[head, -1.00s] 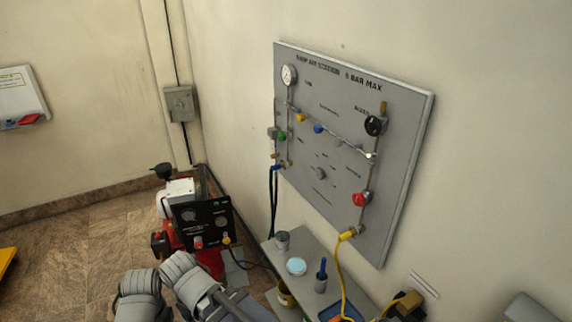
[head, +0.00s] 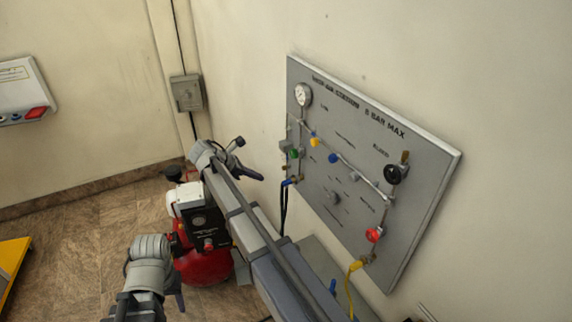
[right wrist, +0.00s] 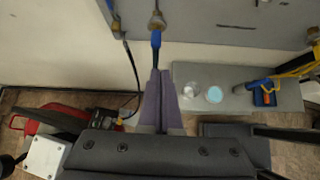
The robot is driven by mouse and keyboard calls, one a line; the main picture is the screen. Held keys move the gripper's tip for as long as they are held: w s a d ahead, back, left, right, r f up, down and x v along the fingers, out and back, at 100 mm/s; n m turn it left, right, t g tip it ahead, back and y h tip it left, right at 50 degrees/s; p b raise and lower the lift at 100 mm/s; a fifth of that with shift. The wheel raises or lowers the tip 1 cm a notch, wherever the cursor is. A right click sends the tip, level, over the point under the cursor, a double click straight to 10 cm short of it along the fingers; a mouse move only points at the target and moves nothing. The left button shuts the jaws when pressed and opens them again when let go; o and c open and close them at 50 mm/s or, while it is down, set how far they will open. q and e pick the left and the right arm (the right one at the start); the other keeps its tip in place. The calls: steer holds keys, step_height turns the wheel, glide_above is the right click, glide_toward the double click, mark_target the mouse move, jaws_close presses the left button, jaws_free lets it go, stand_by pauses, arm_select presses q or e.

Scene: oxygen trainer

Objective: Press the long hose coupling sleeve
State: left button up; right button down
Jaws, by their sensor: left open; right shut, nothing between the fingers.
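The grey wall panel (head: 345,190) carries a blue hose coupling (head: 288,183) at its lower left edge, with dark hose hanging below. In the right wrist view this blue coupling (right wrist: 156,40) sits under a brass fitting. My right gripper (head: 262,178) is shut and empty, left of the coupling in the head view. In the right wrist view its fingertips (right wrist: 160,71) are just below the coupling, in line with it; contact cannot be told. A yellow coupling (head: 356,266) is at the panel's lower right. My left gripper (head: 178,298) is open, low at the left, away from the panel.
A red compressor (head: 205,265) stands on the floor beneath my right arm. A grey shelf (right wrist: 245,100) below the panel holds a clear cup (right wrist: 190,90), a pale blue disc (right wrist: 214,94) and a blue tray (right wrist: 264,95). A grey box (head: 186,93) is on the wall.

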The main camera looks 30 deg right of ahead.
steer(key=shift+w+d+r+n, duration=0.3)
steer(key=shift+w+d+r, duration=0.2)
steer(key=shift+d, duration=0.15)
